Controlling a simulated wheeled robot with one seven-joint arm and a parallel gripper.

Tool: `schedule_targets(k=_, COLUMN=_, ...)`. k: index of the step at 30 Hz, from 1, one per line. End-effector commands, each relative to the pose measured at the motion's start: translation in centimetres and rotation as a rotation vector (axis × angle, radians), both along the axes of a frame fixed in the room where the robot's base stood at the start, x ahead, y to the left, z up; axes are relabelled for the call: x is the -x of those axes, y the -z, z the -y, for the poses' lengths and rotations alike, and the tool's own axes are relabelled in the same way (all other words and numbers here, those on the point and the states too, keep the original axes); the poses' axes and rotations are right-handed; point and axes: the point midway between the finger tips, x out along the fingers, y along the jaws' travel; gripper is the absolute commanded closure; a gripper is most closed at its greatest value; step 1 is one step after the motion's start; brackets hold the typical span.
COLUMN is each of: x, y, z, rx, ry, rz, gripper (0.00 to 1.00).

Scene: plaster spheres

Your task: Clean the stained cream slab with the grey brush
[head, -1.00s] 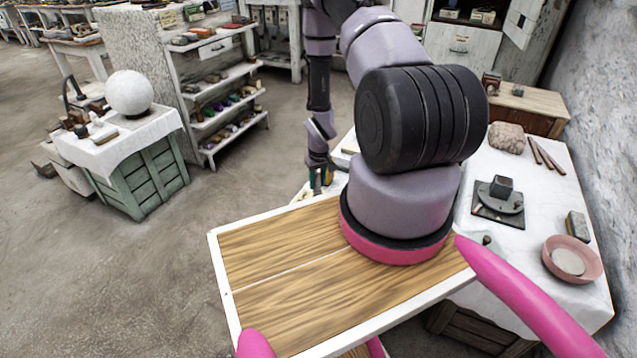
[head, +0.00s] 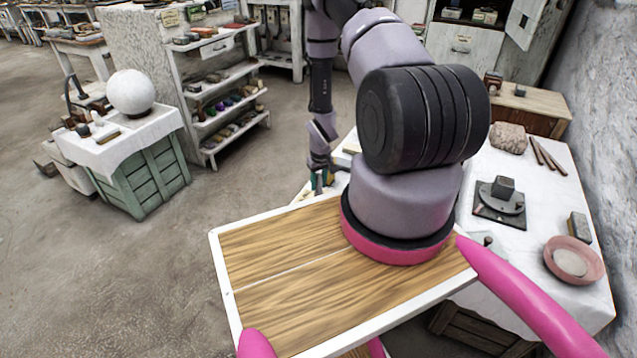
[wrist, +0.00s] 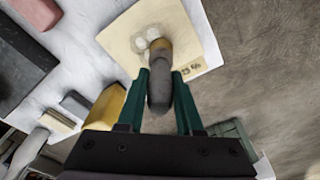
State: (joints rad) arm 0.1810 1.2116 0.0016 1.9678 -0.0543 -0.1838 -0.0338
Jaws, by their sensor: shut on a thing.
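In the wrist view the cream slab (wrist: 125,38) lies on a white cloth, with pale, blotchy ring-shaped marks near its middle and dark small marks near its lower right edge. My gripper (wrist: 161,80) has green fingers and is shut on the grey brush (wrist: 160,97). The brush's yellow-brown far end overlaps the slab beside the blotches. I cannot tell whether it touches. In the head view my gripper (head: 321,180) is small beyond my arm at the table's left edge. The slab is mostly hidden there.
The wrist view shows a dark block (wrist: 22,68), a pink block (wrist: 38,12), a grey block (wrist: 75,104) and a yellow piece (wrist: 108,106) left of the gripper. In the head view a pink bowl (head: 573,260) stands on the right. Open floor (head: 130,270) lies left.

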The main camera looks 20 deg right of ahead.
Motion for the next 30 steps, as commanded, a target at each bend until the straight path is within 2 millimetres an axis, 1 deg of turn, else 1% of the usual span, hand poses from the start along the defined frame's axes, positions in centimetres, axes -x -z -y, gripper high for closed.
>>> schedule_targets(k=11, x=0.0, y=0.8, z=0.0, rx=0.0, ry=0.0, rz=0.0, gripper=1.0)
schedule_targets(k=25, x=0.9, y=0.7, z=-1.2, rx=0.0, ry=-0.001, rz=0.0, gripper=1.0)
schedule_targets(k=30, x=0.9, y=0.8, z=-1.2, rx=0.0, ry=0.0, rz=0.0, gripper=1.0)
